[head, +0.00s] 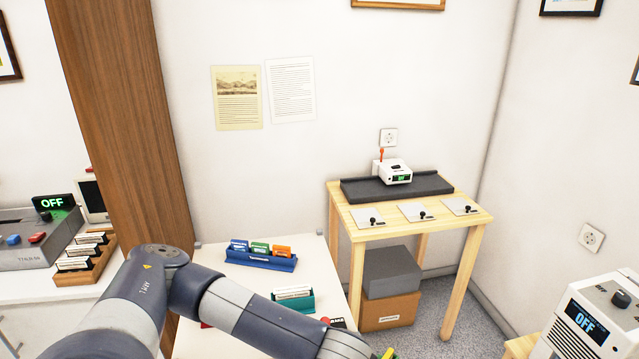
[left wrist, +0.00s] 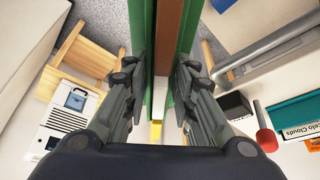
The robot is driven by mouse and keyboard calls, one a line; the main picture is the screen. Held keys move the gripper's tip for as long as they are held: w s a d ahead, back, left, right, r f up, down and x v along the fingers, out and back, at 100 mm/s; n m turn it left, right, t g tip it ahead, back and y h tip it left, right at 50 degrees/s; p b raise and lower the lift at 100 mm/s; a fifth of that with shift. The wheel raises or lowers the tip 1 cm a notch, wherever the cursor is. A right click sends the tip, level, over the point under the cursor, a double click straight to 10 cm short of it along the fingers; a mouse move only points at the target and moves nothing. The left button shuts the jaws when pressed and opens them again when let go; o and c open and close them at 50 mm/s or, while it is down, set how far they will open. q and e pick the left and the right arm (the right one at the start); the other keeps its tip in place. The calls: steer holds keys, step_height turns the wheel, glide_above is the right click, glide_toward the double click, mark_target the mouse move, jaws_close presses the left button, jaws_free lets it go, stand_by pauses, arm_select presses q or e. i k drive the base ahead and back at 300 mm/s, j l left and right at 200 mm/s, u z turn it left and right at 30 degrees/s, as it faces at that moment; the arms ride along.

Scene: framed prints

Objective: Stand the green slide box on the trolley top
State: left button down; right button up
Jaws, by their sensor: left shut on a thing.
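My left gripper (left wrist: 160,85) is shut on the green slide box (left wrist: 143,50) in the left wrist view. The box shows as two green sides with a brown strip between them, one finger pressing each side. Its far end is hidden or cut off. In the head view my left arm reaches across the bottom, and the gripper is mostly below the frame. A white top (head: 331,267), which looks like the trolley top, lies beyond the arm. I cannot tell the gap between the box and any surface. My right gripper is not in view.
The white top carries a blue rack (head: 262,261) of small boxes and a teal holder (head: 294,300) of white cards. A wooden table (head: 410,231) stands behind to the right, and a white OFF unit (head: 590,325) stands at lower right. A brown panel (head: 125,110) rises at left.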

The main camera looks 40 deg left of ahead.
mark_target(262, 278)
steer(key=i+l+u, duration=0.1)
steer(key=l+u, duration=0.25)
steer(key=i+l+u, duration=0.1)
steer(key=u, duration=0.2)
steer(key=l+u, duration=0.35)
steer(key=i+l, duration=0.05)
